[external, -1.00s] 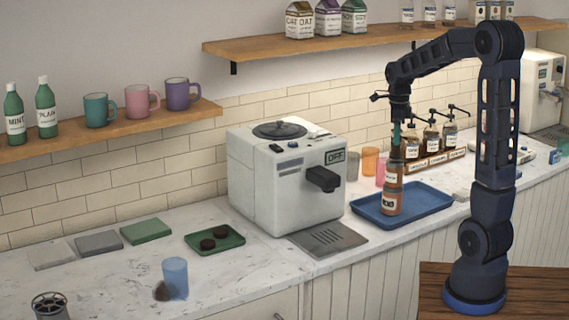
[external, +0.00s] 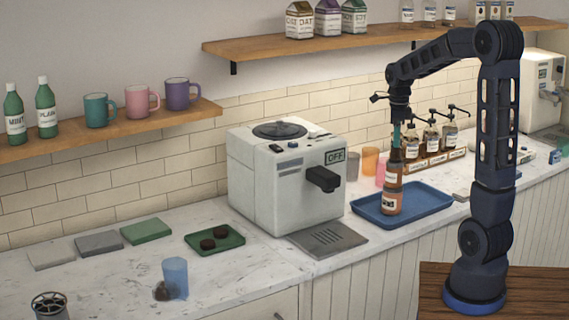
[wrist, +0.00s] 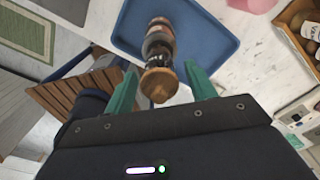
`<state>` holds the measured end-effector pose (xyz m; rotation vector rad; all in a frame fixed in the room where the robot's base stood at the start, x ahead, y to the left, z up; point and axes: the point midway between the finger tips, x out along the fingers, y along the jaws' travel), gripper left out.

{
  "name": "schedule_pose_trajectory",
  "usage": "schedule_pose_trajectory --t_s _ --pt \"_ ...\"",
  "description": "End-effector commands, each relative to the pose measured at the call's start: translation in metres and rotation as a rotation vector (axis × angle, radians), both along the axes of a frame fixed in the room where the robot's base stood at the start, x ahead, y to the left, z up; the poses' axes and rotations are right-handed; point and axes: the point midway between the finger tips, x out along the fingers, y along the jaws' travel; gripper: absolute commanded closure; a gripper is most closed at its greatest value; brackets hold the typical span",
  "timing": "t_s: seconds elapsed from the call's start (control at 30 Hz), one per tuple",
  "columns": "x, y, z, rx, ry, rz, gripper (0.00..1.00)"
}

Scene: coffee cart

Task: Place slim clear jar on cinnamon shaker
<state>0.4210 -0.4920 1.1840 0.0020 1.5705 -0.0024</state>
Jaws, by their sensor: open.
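The slim jar (external: 394,172) is brownish, with a wooden lid (wrist: 159,83) that shows in the wrist view. It stands upright on the cinnamon shaker (external: 391,203), and the two look in line. The shaker stands on a blue tray (external: 431,208). In the wrist view the shaker (wrist: 158,24) shows partly beyond the jar. My gripper (wrist: 163,84) is open, with its green fingers either side of the jar's lid and a gap on both sides. In the external view my gripper (external: 397,138) is directly above the stack.
Syrup bottles with pumps (external: 430,138) stand in a wooden rack behind the tray. Pink and orange cups (external: 370,160) stand at the tray's back left. A white coffee machine (external: 285,180) is to the left. The tray's right part is clear.

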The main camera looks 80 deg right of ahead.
Motion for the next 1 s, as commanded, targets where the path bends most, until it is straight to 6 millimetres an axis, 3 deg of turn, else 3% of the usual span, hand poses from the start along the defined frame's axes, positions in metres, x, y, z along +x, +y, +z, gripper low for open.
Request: schedule_pose_trajectory --t_s 0.4,0.6,0.9,1.0 --pt "0.001 0.0 0.075 -0.002 -0.002 0.002 0.44" --pt "0.0 0.0 0.103 0.0 -0.001 0.001 0.44" --pt "0.0 0.001 0.116 0.0 0.0 0.003 0.44" --pt "0.004 0.01 0.116 -0.004 -0.006 0.054 0.44"
